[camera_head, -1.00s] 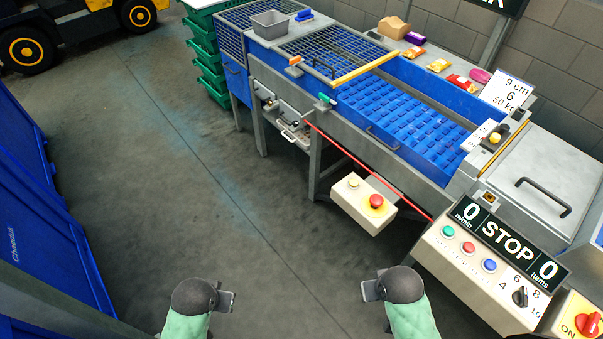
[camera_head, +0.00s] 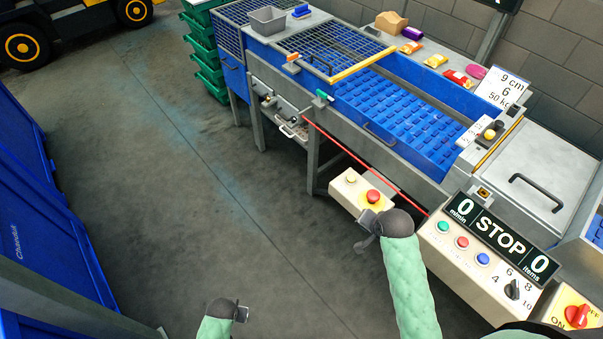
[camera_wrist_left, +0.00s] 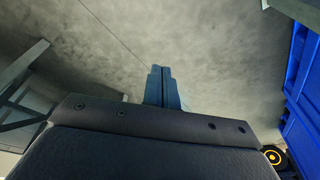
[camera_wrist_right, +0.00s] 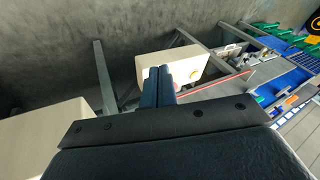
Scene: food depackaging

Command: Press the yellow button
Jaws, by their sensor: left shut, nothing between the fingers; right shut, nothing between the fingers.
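A pale yellow button (camera_head: 351,180) sits on a low cream control box (camera_head: 340,192), beside a red mushroom button (camera_head: 373,196) with a yellow ring. A second yellowish knob (camera_head: 490,134) sits higher up, near the machine's right end. My right gripper (camera_head: 363,218) is shut and empty, in front of the low box and apart from the pale button in the picture. In the right wrist view its fingers (camera_wrist_right: 158,84) cover part of the box (camera_wrist_right: 196,62). My left gripper (camera_head: 242,314) is shut and empty over bare floor; its fingers show in the left wrist view (camera_wrist_left: 163,88).
A larger panel (camera_head: 455,262) with green, red and blue buttons and a STOP display (camera_head: 500,236) stands right of my right arm. The machine's blue conveyor (camera_head: 420,125) lies behind. A red cable (camera_head: 350,155) runs along its front.

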